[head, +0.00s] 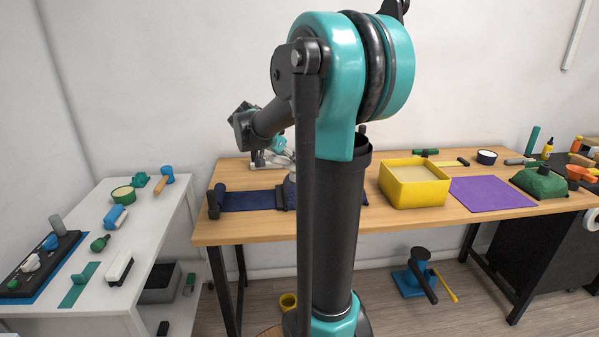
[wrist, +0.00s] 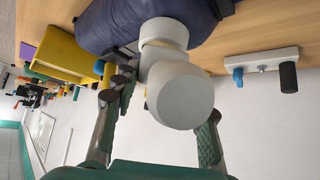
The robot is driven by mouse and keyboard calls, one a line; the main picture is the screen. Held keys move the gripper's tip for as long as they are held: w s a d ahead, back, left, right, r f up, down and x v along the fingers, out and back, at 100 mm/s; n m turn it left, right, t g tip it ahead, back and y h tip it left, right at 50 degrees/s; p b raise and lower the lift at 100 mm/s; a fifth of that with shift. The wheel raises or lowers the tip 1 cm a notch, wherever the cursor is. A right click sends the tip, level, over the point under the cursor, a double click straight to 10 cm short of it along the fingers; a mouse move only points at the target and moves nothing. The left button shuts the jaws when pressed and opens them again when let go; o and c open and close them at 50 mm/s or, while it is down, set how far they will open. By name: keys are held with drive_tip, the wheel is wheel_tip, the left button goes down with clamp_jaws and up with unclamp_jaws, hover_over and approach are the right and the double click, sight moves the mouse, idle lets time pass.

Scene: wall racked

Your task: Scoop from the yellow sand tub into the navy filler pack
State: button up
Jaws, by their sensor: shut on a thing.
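The yellow sand tub (head: 418,196) stands on the wooden table right of my arm, with pale sand inside. It also shows in the wrist view (wrist: 62,50) at the upper left. The navy filler pack (wrist: 100,22) lies at the top of the wrist view, with a white collar (wrist: 163,32) on it. In the head view my arm hides most of it. My gripper (wrist: 163,115) is shut on a white rounded piece (wrist: 180,95), one finger on each side. This piece meets the collar; I cannot tell whether it is a cap or a scoop.
A navy mat (head: 245,201) lies left of my arm. A purple mat (head: 490,194) and a green bag (head: 540,183) are right of the tub. A white block with blue and black knobs (wrist: 263,63) is near the pack. A white side table (head: 150,228) holds several tools.

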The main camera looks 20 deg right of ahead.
drive_tip(key=shift+r, duration=3.4)
drive_tip(key=shift+t+h, duration=1.2)
drive_tip(key=shift+h, duration=1.3)
drive_tip(key=s+a+r, duration=0.2)
drive_tip(key=s+r, duration=0.1)
drive_tip(key=s, duration=0.6)
drive_tip(key=shift+s+a, duration=0.2)
drive_tip(key=shift+s, duration=0.2)
drive_tip(key=s+a+r, duration=0.2)
drive_tip(key=s+r, duration=0.1)
drive_tip(key=s, duration=0.6)
drive_tip(key=shift+s+a, duration=0.15)
drive_tip(key=shift+s, duration=0.2)
drive_tip(key=s+a+r, duration=0.2)
drive_tip(key=s+r, duration=0.1)
drive_tip(key=s, duration=0.6)
drive_tip(key=shift+s+a, duration=0.2)
drive_tip(key=shift+s, duration=0.15)
